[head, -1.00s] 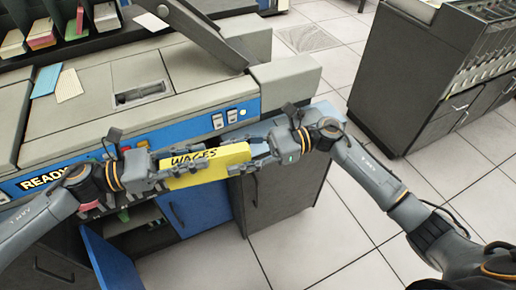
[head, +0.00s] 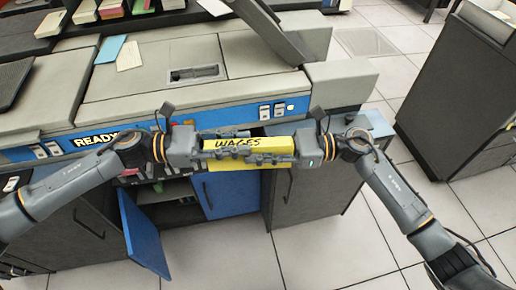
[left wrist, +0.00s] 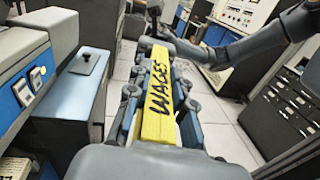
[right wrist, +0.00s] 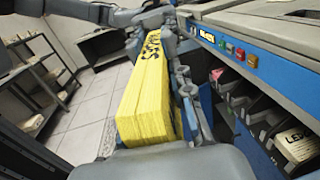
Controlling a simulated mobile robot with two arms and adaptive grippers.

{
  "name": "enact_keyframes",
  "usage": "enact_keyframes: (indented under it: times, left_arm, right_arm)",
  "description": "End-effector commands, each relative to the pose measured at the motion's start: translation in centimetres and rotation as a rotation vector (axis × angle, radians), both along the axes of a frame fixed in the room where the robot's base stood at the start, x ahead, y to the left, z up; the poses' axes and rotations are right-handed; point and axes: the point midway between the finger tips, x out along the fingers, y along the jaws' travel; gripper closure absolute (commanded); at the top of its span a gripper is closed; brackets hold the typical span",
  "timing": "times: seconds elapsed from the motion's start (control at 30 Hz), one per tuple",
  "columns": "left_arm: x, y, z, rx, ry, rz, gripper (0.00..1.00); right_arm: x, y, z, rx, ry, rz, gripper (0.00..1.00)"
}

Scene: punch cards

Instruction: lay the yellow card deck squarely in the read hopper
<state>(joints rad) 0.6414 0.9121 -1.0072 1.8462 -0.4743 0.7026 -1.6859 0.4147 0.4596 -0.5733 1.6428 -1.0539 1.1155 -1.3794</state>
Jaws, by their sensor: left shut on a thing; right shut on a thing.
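The yellow card deck (head: 272,143), marked WAGES, is held level between my two grippers in front of the machine's blue front panel. In the head view my left gripper (head: 222,152) is shut on its left end and my right gripper (head: 284,152) on its right end. The deck also shows lengthwise between the fingers in the left wrist view (left wrist: 158,95) and the right wrist view (right wrist: 146,95), its cards stacked tight. The machine's top has a recess (head: 195,73) behind the deck. I cannot tell which part is the read hopper.
A dark angled plate (head: 275,32) rises at the machine's back right. A blue card (head: 110,48) and a cream card (head: 130,55) lie on its top. A blue cabinet door (head: 143,235) hangs open below. A dark cabinet (head: 465,90) stands right, with free floor between.

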Motion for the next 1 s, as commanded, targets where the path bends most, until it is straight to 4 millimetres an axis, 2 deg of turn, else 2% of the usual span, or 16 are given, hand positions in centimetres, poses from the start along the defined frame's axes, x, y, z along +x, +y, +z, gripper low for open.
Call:
enact_keyframes:
  times: [0.03,0.07,0.1,0.17,0.2,0.57,0.67,1.0]
  left_arm:
    - [-0.2,-0.1,0.1,-0.003,0.001,-0.006,1.00]
    - [-0.2,-0.1,0.1,-0.003,0.001,-0.007,0.74]
    - [-0.2,-0.1,0.1,-0.003,0.001,-0.007,0.66]
    - [-0.2,-0.1,0.1,-0.003,0.001,-0.007,0.54]
    - [-0.2,-0.1,0.1,-0.003,0.002,-0.006,0.52]
    - [-0.1,0.5,0.0,0.000,0.002,-0.002,0.52]
    - [-0.2,1.7,-0.1,0.001,0.004,-0.001,0.52]
    - [-0.7,8.8,-0.1,0.001,0.004,-0.001,0.52]
  right_arm:
    - [0.1,-0.1,0.0,-0.001,-0.001,-0.004,1.00]
    - [0.1,0.0,0.1,0.001,-0.002,-0.004,1.00]
    - [0.1,-0.1,0.1,0.001,-0.002,-0.004,1.00]
    - [0.1,-0.1,0.1,0.001,-0.002,-0.004,1.00]
    - [0.1,-0.1,0.1,0.001,-0.002,-0.004,1.00]
    - [0.1,0.0,0.1,0.001,-0.002,-0.003,1.00]
    - [0.1,0.0,0.1,0.001,-0.002,-0.003,1.00]
    - [0.1,0.0,0.1,0.002,-0.002,-0.003,1.00]
